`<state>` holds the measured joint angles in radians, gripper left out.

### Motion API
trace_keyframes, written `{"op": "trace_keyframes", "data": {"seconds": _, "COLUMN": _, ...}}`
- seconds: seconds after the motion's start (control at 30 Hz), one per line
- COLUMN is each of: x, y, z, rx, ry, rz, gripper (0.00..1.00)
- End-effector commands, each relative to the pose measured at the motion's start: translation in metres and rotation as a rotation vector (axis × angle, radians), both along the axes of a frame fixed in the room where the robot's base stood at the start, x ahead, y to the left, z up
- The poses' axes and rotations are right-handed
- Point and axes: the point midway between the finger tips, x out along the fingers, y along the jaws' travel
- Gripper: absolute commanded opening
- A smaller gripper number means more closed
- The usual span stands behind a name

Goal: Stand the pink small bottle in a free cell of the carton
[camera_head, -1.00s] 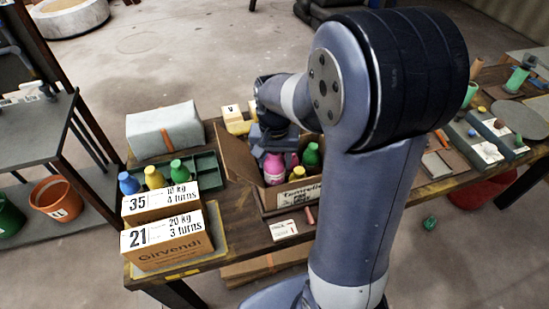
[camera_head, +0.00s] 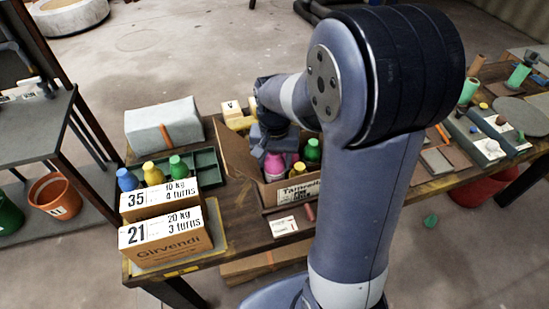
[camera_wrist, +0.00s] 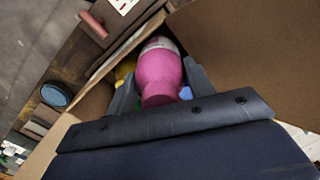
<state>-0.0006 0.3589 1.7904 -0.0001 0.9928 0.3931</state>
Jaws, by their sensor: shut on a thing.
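The pink small bottle (camera_wrist: 160,73) is between my gripper's two fingers (camera_wrist: 158,88) in the wrist view, and the gripper is shut on it. In the head view the pink bottle (camera_head: 274,166) is at the carton, below my gripper (camera_head: 272,140). The carton (camera_head: 240,158) is an open cardboard box with raised flaps. A green bottle (camera_head: 312,150) and a yellow bottle top (camera_head: 299,168) show inside it. The bottle's base and the cell under it are hidden.
A dark green tray (camera_head: 207,166) holds blue, yellow and green bottles. Two labelled boxes (camera_head: 165,240) stand in front of it. A grey block (camera_head: 163,122) is behind. A small card (camera_head: 284,227) lies before the carton.

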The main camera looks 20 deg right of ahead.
Motion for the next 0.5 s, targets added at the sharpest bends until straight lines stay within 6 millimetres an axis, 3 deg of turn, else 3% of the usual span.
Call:
{"op": "trace_keyframes", "data": {"seconds": 0.2, "x": 0.0002, "y": 0.0000, "z": 0.0004, "rx": 0.000, "ry": -0.001, "rz": 0.000, "gripper": 0.19}}
{"op": "trace_keyframes", "data": {"seconds": 0.23, "x": 0.0002, "y": 0.0000, "z": 0.0004, "rx": 0.000, "ry": -0.001, "rz": 0.000, "gripper": 0.52}}
{"op": "trace_keyframes", "data": {"seconds": 0.5, "x": 0.0002, "y": 0.0001, "z": 0.0003, "rx": 0.001, "ry": -0.001, "rz": 0.000, "gripper": 0.75}}
